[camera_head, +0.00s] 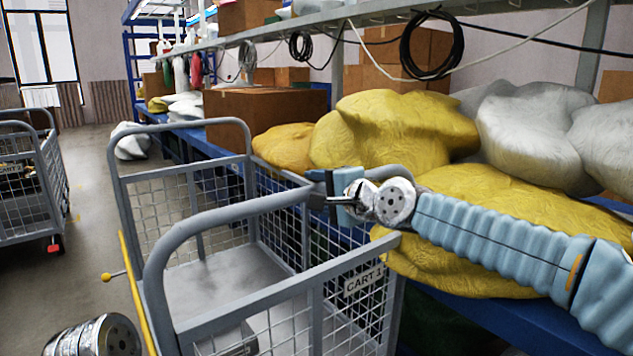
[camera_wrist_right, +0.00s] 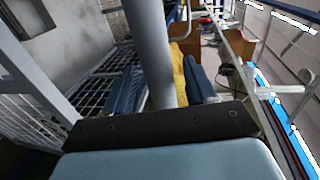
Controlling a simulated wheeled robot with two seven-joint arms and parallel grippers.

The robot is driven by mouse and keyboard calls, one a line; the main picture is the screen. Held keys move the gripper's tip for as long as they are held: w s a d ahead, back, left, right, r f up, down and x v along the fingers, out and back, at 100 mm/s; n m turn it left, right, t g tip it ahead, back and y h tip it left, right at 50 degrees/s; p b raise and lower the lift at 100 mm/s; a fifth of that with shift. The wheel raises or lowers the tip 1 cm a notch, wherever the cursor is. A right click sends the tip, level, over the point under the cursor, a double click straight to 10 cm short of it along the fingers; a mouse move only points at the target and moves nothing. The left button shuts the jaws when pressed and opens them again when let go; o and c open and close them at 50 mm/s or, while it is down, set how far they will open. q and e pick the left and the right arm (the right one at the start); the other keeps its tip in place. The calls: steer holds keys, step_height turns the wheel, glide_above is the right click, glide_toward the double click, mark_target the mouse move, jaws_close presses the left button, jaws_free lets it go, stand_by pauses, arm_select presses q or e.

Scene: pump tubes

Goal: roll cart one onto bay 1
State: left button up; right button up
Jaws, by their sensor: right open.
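Cart one (camera_head: 363,280) is a grey tube-and-mesh cart with a "CART 1" label, right in front of me. Its near tubular handle (camera_head: 225,210) arches across the lower middle of the head view. My right gripper (camera_head: 334,196) is at the handle's right end, beside the cart's right side. In the right wrist view, a grey tube (camera_wrist_right: 153,55) passes between its two blue fingers, which are apart. Whether they touch the tube I cannot tell. My left gripper is out of view. I cannot make out a bay 1 marking.
Another mesh cart (camera_head: 30,190) stands at the left. Blue shelving with yellow sacks (camera_head: 395,130), white sacks (camera_head: 535,135) and a cardboard box (camera_head: 265,115) runs close along the right. A yellow bar (camera_head: 137,292) lies along cart one's left side. Grey floor (camera_head: 95,190) is open between the carts.

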steer(key=shift+w+a+f, duration=0.1)
steer(key=shift+w+a, duration=0.15)
steer(key=shift+w, duration=0.1)
jaws_close()
steer(key=shift+f, duration=0.1)
